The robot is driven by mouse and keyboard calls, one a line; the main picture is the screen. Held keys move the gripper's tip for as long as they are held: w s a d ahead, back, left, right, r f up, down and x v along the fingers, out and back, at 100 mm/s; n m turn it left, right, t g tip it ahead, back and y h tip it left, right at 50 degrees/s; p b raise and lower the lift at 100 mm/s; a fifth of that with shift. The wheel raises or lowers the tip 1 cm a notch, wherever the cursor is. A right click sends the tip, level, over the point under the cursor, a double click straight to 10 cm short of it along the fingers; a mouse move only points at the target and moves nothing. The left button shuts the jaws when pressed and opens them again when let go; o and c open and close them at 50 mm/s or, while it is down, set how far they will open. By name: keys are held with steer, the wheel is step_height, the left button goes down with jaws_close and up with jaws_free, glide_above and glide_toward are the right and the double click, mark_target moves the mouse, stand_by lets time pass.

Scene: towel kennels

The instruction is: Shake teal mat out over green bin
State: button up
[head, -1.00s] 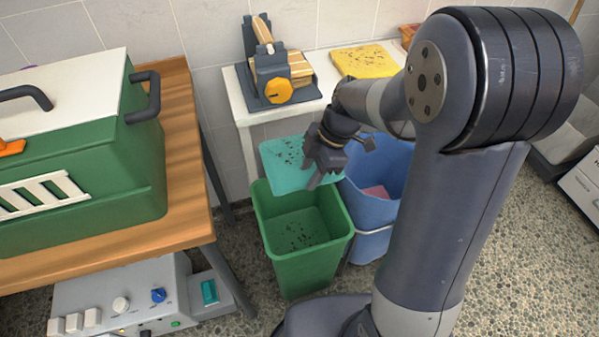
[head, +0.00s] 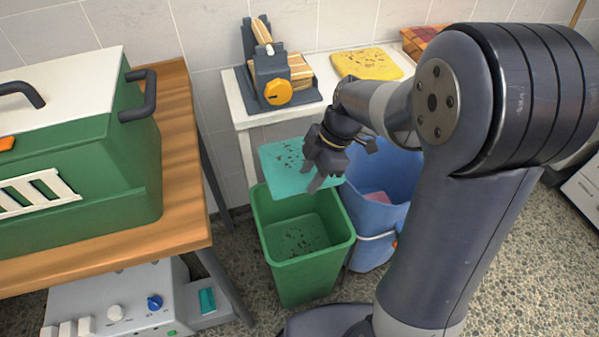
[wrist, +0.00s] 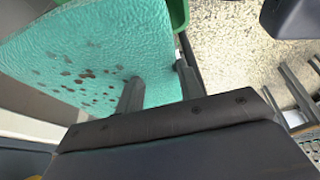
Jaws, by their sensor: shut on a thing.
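The teal mat (head: 283,165) hangs from my gripper (head: 322,182) over the back part of the green bin (head: 307,272). My gripper is shut on the mat near its right side. In the wrist view the mat (wrist: 110,50) spreads out from between the fingers (wrist: 158,92), with many dark brown specks on its face. The green bin is open at the top and has dark specks on its inside floor. A bit of its green rim (wrist: 179,14) shows in the wrist view.
A blue bin (head: 372,250) with something pink inside stands right of the green bin. A white table (head: 236,108) behind holds a grey device (head: 278,82) and a speckled yellow mat (head: 367,64). A wooden table (head: 182,150) with a green kennel (head: 90,190) is at left.

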step_height(320, 180, down, 7)
steer(key=b, duration=0.7)
step_height(320, 180, up, 8)
steer(key=p, duration=0.5)
steer(key=shift+f, duration=0.2)
step_height(320, 180, down, 7)
steer(key=b, duration=0.6)
steer(key=shift+f, duration=0.15)
step_height(320, 180, up, 6)
steer(key=shift+r, duration=0.2)
step_height(320, 180, down, 6)
steer(key=shift+f, duration=0.2)
